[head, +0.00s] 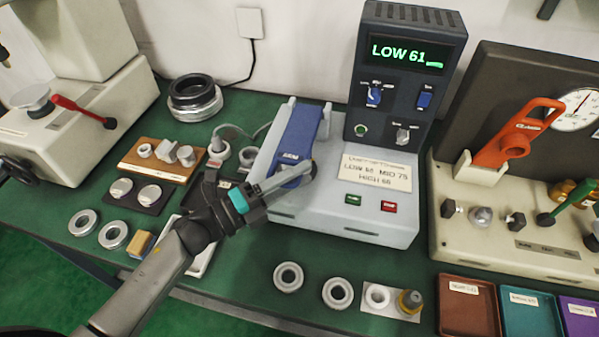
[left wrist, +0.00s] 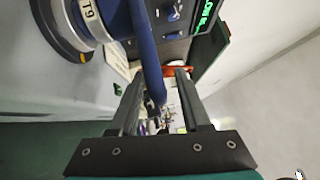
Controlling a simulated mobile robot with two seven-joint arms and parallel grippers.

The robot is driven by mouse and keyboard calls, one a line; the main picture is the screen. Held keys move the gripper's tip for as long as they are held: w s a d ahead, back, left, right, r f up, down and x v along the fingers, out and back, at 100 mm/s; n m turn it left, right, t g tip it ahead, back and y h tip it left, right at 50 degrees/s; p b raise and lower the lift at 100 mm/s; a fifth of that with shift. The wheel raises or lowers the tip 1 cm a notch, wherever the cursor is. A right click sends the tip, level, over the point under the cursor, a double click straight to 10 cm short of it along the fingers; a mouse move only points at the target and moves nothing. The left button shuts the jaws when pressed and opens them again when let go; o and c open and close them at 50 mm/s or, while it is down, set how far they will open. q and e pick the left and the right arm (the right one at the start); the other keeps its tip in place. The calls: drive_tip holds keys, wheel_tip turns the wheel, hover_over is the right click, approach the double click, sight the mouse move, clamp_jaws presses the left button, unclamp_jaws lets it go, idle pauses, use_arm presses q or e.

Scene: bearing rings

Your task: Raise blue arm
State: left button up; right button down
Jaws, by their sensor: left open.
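The blue arm (head: 299,135) lies lowered and slanting on the pale grey machine (head: 395,219), with a label near its front end. My left gripper (head: 308,172) is at that front end, its fingers reaching across it from the left. In the left wrist view the blue arm (left wrist: 147,52) shows as a bar running down between the two spread fingers of the gripper (left wrist: 158,88). The gripper is open; I cannot tell whether a finger touches the arm. My right gripper is not in view.
The machine's dark display (head: 405,55) reads LOW 61. A red-orange lever (head: 515,135) stands on the beige machine at right. Metal rings (head: 288,277) lie along the table front, with coloured trays (head: 469,305) at front right. Dark stacked rings (head: 194,97) stand behind left.

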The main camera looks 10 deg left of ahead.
use_arm(q)
drive_tip(key=shift+w+d, duration=0.2)
drive_tip(key=shift+d, duration=0.05)
drive_tip(key=shift+c, duration=0.4)
clamp_jaws()
drive_tip(key=shift+r, duration=0.15)
idle(0.8)
